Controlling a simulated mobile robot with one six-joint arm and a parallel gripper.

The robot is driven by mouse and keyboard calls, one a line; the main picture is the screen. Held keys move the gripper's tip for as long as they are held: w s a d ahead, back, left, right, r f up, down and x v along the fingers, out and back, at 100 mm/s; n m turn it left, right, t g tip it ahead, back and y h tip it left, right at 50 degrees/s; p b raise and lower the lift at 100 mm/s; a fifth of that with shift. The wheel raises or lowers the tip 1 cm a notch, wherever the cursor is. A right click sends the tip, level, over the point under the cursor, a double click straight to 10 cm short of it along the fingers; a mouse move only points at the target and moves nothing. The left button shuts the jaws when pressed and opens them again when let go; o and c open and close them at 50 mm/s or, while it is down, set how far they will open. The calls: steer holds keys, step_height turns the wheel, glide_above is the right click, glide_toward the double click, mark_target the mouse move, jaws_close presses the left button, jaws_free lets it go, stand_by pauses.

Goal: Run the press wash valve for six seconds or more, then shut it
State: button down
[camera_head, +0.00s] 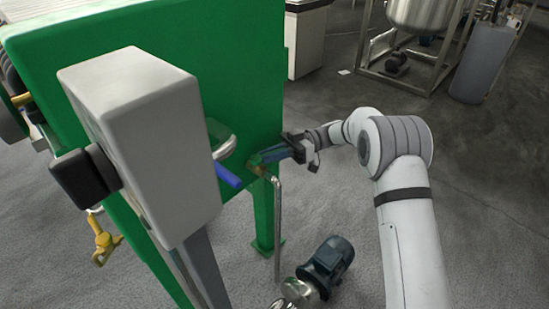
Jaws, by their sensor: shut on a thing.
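A small brass-coloured valve (257,168) sits at the lower edge of the green press (240,60), at the top of a thin steel pipe. My gripper (270,155) reaches in from the right and is shut at this valve, on what looks like its handle. The fingers hide most of the handle, so I cannot tell its exact angle. No water flow can be made out.
A grey control box (145,145) on a post stands in front of the press. A pump with a dark motor (328,262) is on the floor below the valve. A yellow valve (104,240) is at the left. A steel tank (425,14) stands behind; the floor at right is open.

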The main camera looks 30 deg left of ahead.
steer(key=shift+s, duration=0.25)
steer(key=c, duration=1.4)
jaws_free()
steer(key=shift+w, duration=0.1)
steer(key=shift+w+d, duration=0.1)
steer(key=shift+w, duration=0.1)
steer(key=p+v, duration=0.2)
steer(key=v, duration=0.5)
steer(key=shift+w+d, duration=0.1)
steer(key=shift+c, duration=0.3)
